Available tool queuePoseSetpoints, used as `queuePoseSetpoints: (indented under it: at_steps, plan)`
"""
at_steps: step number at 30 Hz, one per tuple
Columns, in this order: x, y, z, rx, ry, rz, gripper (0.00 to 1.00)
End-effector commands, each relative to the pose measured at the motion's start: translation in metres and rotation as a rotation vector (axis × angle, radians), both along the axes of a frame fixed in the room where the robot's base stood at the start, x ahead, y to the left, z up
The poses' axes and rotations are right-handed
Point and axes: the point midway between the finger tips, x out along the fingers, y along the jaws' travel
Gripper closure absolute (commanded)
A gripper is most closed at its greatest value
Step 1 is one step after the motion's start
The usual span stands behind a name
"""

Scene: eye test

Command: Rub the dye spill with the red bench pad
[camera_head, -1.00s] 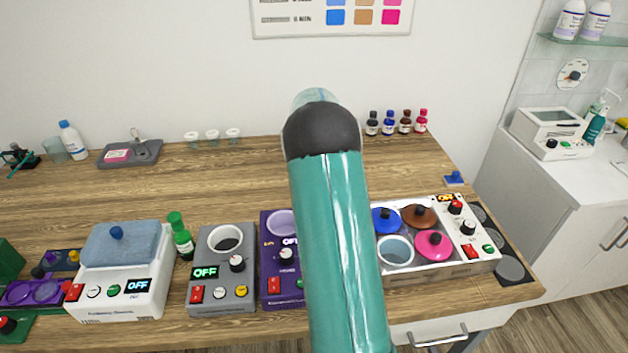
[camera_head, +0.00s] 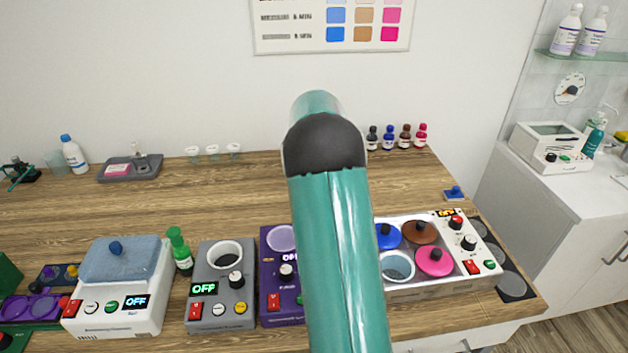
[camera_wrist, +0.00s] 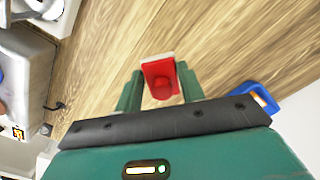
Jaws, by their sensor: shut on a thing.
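The red bench pad (camera_wrist: 158,67), with a round red knob, is held between the two green fingers of my gripper (camera_wrist: 161,84) in the wrist view. My gripper is shut on it, above the wood bench top (camera_wrist: 110,65). I cannot tell whether the pad touches the wood. In the head view my teal arm hides my gripper, the pad and part of the bench. I see no dye spill in either view.
A blue pad (camera_head: 453,193) lies near the bench's right edge, close to my gripper in the wrist view (camera_wrist: 255,95). Small dye bottles (camera_head: 389,138) stand at the back. A white dye unit (camera_head: 455,265) and several devices line the front. The bench middle is clear.

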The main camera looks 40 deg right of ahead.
Motion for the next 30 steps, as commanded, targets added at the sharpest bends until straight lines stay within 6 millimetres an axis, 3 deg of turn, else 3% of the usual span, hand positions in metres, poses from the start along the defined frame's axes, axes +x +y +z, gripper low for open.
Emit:
queuePoseSetpoints:
  at_steps: [5, 16, 30]
  plan:
    - [0.0, 0.0, 0.002, -0.001, -0.001, 0.0, 0.97]
    - [0.0, 0.0, 0.029, -0.001, -0.001, 0.0, 0.97]
    - [0.0, 0.0, 0.03, 0.0, 0.0, 0.0, 0.97]
